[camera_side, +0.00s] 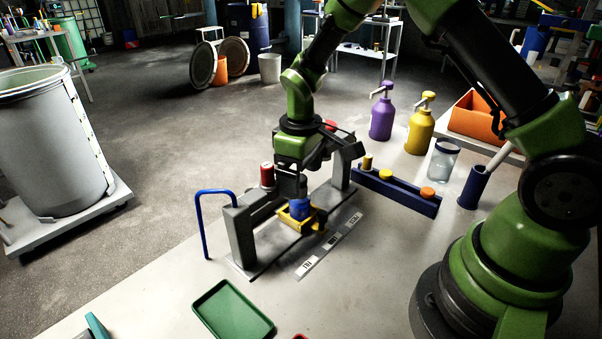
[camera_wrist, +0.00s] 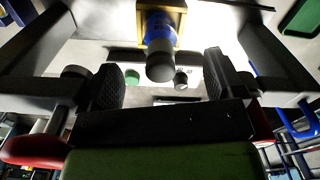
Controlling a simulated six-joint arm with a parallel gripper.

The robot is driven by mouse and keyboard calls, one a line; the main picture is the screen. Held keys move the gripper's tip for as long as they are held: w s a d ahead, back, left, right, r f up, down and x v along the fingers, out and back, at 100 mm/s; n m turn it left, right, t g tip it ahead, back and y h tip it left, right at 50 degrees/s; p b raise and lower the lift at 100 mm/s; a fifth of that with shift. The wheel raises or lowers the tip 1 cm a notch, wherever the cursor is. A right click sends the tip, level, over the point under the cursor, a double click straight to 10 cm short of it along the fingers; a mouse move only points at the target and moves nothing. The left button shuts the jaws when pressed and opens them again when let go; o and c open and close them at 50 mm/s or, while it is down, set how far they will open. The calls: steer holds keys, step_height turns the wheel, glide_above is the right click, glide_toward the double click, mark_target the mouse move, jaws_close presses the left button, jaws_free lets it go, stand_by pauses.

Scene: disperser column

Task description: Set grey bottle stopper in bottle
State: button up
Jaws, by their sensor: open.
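The blue bottle (camera_side: 300,208) stands in a yellow holder (camera_side: 284,215) in the grey frame. In the wrist view, the bottle (camera_wrist: 158,25) shows at the top centre inside the yellow holder (camera_wrist: 178,8). The dark grey stopper (camera_wrist: 160,68) sits at the bottle's mouth end there; its seating depth cannot be told. My gripper (camera_wrist: 160,80) is open, with one finger on each side of the stopper and visible gaps to both. In the side view, my gripper (camera_side: 291,186) is directly above the bottle and hides the stopper.
Grey frame posts (camera_side: 239,240) flank the holder. A red-capped post (camera_side: 267,175) and a blue bent rod (camera_side: 203,222) stand at left. A blue rack (camera_side: 400,192) with yellow and orange pieces is at right. A green tray (camera_side: 234,310) lies in front.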

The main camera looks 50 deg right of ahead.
steer(key=shift+r, duration=3.4)
steer(key=shift+r, duration=0.2)
steer(key=s+a+r+m+t+y, duration=0.15)
steer(key=s+r+m+t, duration=0.25)
steer(key=s+r, duration=0.65)
steer(key=s+a+r+m+t, duration=0.1)
steer(key=s+r+m+t, duration=0.2)
steer(key=s, duration=0.6)
steer(key=shift+a+r, duration=0.15)
steer(key=shift+r, duration=0.25)
